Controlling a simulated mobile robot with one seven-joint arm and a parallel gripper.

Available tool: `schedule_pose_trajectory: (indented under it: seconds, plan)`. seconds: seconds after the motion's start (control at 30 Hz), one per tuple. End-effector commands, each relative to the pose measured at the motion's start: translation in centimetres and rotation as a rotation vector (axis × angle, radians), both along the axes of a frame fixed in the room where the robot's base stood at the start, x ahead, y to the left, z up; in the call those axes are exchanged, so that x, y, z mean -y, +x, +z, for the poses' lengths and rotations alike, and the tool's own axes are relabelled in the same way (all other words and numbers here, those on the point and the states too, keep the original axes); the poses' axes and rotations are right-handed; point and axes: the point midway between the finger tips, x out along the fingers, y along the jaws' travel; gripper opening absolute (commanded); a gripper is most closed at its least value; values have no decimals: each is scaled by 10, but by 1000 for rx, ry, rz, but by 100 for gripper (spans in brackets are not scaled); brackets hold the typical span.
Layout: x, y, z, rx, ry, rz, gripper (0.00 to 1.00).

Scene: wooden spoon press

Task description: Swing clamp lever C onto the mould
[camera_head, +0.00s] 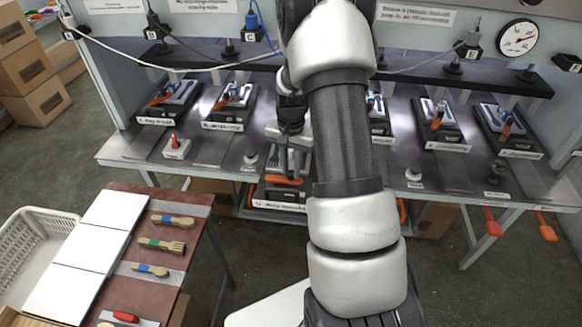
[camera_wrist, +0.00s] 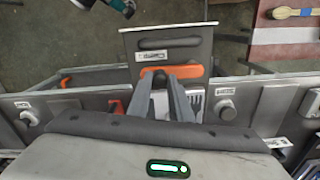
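An orange clamp lever (camera_head: 283,180) lies across the dark mould (camera_head: 272,193) at the bench's front edge, below my gripper. The first letter on this mould's label is too small to read surely. In the wrist view the orange lever (camera_wrist: 185,71) lies across the picture just beyond my fingertips, on the dark mould plate (camera_wrist: 172,52). My gripper (camera_wrist: 161,78) has a gap between its two grey fingers and holds nothing that I can see. Whether a fingertip touches the lever I cannot tell. In the head view my gripper (camera_head: 290,135) hangs over the mould, and my arm hides part of the bench.
Other moulds with clamps stand behind along the bench, one at left (camera_head: 170,98), one at right (camera_head: 440,118). A dark overhead bar (camera_head: 440,68) spans the back. Small knobs stand on the bench (camera_head: 415,173). A side table (camera_head: 190,260) holds wooden spoons and forks (camera_head: 160,243).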

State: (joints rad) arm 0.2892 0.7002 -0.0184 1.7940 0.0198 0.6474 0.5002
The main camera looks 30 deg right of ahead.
Motion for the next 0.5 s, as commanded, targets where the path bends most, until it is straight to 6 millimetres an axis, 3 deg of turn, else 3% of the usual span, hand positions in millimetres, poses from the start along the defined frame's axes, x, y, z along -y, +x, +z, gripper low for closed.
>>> schedule_pose_trajectory:
  seconds: [0.5]
  plan:
    - [2, 4, -1, 0, 0, 63, 0]
